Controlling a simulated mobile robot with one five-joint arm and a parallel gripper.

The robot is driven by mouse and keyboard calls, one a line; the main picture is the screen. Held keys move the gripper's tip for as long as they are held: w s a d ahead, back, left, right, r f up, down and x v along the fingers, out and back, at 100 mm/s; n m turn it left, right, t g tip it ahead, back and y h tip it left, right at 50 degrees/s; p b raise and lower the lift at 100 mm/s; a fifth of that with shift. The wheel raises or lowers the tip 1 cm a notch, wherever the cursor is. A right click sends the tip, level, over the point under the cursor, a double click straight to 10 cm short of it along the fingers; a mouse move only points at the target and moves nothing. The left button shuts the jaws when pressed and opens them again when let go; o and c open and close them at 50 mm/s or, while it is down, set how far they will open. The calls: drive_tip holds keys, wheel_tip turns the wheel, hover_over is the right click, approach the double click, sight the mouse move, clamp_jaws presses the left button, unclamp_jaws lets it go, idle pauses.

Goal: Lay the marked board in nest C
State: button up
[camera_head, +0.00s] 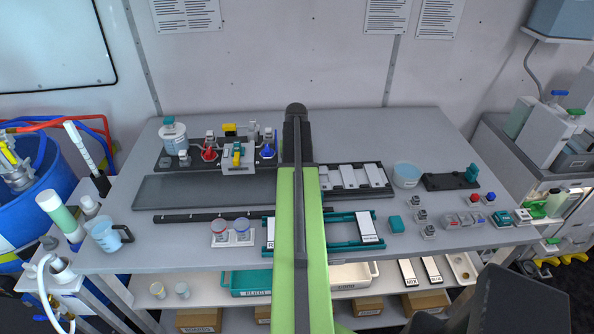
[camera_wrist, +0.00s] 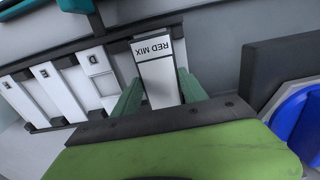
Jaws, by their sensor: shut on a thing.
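The white board marked RED MIX (camera_wrist: 158,78) is between the green fingers of my gripper (camera_wrist: 160,84) in the wrist view, which is shut on it. Its lettering appears upside down. A dark rack with white lettered nests (camera_wrist: 50,88) lies left of the board; it also shows right of my arm in the head view (camera_head: 354,178). The small letters are not clear enough to tell which nest is C. I cannot tell whether the board touches the rack or hangs above it. My arm hides the gripper and held board in the head view.
A teal frame with white boards (camera_head: 367,227) lies nearer on the bench. Bottles and red and blue parts stand behind left (camera_head: 209,150). A pale blue tub (camera_head: 407,174) stands right of the rack. A round blue thing (camera_wrist: 298,112) is close right in the wrist view.

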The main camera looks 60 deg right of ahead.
idle(0.4)
drive_tip(key=shift+f+b, duration=0.6)
drive_tip(key=shift+b, duration=0.05)
drive_tip(key=shift+r, duration=0.1)
drive_tip(key=o, duration=1.8)
drive_tip(key=shift+o, duration=0.2)
wheel_tip(320, 180, up, 8)
drive_tip(key=p, duration=0.8)
drive_tip(key=shift+r, duration=0.1)
